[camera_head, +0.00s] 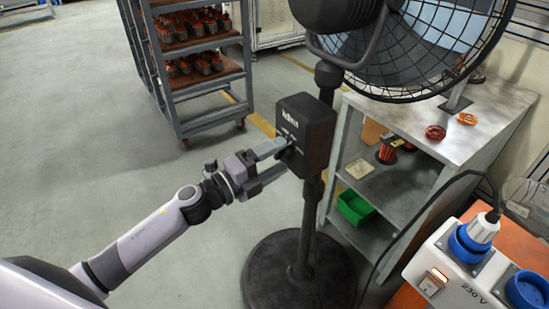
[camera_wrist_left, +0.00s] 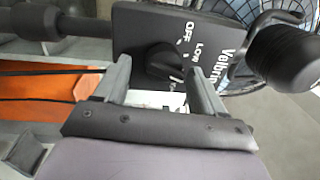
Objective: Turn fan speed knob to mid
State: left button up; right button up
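The fan's black control box (camera_head: 305,135) is on the fan's pole, with white lettering on its face. In the left wrist view, the black fan speed knob (camera_wrist_left: 163,60) is on this box, beside the printed words OFF and LOW. A MID label cannot be made out, and I cannot tell exactly where the knob points. My left gripper (camera_head: 281,158) is at the face of the box. Its two fingers are apart, one on each side of the knob, with the right finger closer to it. I cannot tell whether they touch it. My right gripper is not in view.
The fan head (camera_head: 425,40) is above the box, and its round base (camera_head: 300,280) is on the floor. A workbench (camera_head: 465,135) stands to the right, with a green bin (camera_head: 355,207) below. A shelf cart (camera_head: 205,125) is at the back. A 230 V socket box (camera_head: 455,285) is front right.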

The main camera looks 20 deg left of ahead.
pick_arm(q)
jog(key=v, duration=0.7)
dwell(0.6)
jog(key=s+f+n+g+y, duration=0.4)
jog(key=s+f+n+y, duration=0.5)
jog(key=s+f+n, duration=1.15)
notch_tip(320, 180, up, 13)
jog(key=w+n+p, duration=0.2)
jog(key=p, duration=1.2)
jog(key=shift+a+r+n+g, duration=0.15)
jog(key=shift+a+n+g, duration=0.15)
jog(key=shift+n+g, duration=0.1)
